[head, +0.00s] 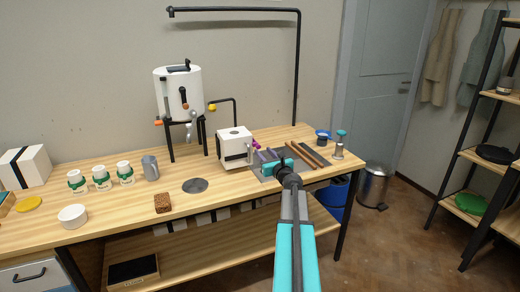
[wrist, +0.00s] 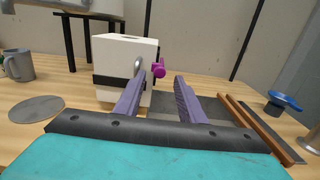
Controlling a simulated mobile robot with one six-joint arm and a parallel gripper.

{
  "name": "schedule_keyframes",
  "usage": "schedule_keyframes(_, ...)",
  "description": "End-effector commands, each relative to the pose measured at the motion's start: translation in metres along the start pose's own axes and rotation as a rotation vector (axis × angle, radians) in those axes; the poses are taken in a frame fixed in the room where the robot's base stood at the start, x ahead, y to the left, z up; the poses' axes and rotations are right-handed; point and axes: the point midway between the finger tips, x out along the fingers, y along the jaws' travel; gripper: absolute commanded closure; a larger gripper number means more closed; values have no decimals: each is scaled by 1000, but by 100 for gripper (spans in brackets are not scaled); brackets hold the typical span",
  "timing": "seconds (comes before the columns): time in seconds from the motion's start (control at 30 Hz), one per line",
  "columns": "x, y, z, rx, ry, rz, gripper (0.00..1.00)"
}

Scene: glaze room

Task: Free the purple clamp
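The purple clamp (wrist: 158,68) is a small magenta knob-like piece at the right side of a white box (wrist: 112,58). It also shows in the head view (head: 256,143), small, just beyond my gripper (head: 266,153). A grey metal loop (wrist: 139,65) stands beside the clamp on the box. In the wrist view, my gripper (wrist: 160,84) has its two lavender fingers spread apart with nothing between them. The clamp appears ahead, between the fingertips in the picture, and looks untouched. The clamp's far side is hidden.
A dark grey plate (wrist: 212,108) lies under the fingers, with brown wooden rods (wrist: 248,122) on the right. A blue funnel-like piece (wrist: 284,101) stands farther right. A grey mug (wrist: 18,64) and a grey disc (wrist: 36,109) are at left.

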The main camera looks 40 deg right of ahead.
Motion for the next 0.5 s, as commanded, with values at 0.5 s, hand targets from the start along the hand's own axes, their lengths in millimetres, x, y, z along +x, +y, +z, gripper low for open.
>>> schedule_keyframes(0.5,44,0,0,0,0,1,64)
